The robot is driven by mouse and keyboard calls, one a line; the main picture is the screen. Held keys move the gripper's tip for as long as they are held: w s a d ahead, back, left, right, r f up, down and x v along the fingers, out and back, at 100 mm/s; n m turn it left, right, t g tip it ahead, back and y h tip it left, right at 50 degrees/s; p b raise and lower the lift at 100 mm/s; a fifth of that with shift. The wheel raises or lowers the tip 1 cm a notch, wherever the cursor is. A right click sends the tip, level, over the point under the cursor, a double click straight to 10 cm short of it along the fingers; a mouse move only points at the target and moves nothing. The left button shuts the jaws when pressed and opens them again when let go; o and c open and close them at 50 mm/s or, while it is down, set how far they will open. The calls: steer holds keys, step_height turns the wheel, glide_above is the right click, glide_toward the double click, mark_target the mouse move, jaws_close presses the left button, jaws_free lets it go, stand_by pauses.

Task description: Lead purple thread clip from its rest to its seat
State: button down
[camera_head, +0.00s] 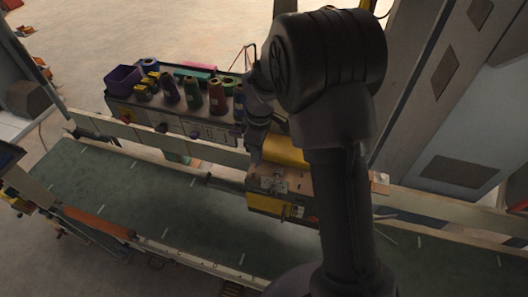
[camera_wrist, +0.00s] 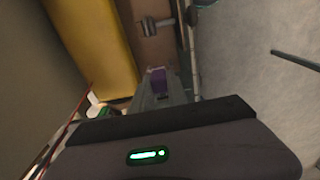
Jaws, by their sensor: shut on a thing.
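The purple thread clip (camera_wrist: 158,80) shows in the wrist view as a small purple block at the tips of my gripper (camera_wrist: 160,88). My gripper is shut on it, and its fingers cover part of the clip. In the head view my arm stands in front of the sack-filler head with its yellow cover (camera_head: 285,150). I cannot make out the clip there, and my fingers are hidden or too dark to tell. In the wrist view a large yellow cover (camera_wrist: 95,45) lies just left of the clip. I cannot tell which part is the seat.
A shelf behind the conveyor (camera_head: 125,185) carries a purple bin (camera_head: 123,79) and several thread spools (camera_head: 193,94). A metal fitting (camera_wrist: 155,25) sits beyond the clip in the wrist view. A tall grey cabinet (camera_head: 455,120) stands at the right. The conveyor's left part is clear.

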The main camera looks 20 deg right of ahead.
steer(key=s+d, duration=0.8)
steer(key=d, duration=0.4)
step_height(320, 180, down, 5)
steer(key=b, duration=0.4)
steer(key=shift+a+r, duration=0.15)
steer(key=shift+s, duration=0.1)
stand_by(0.4)
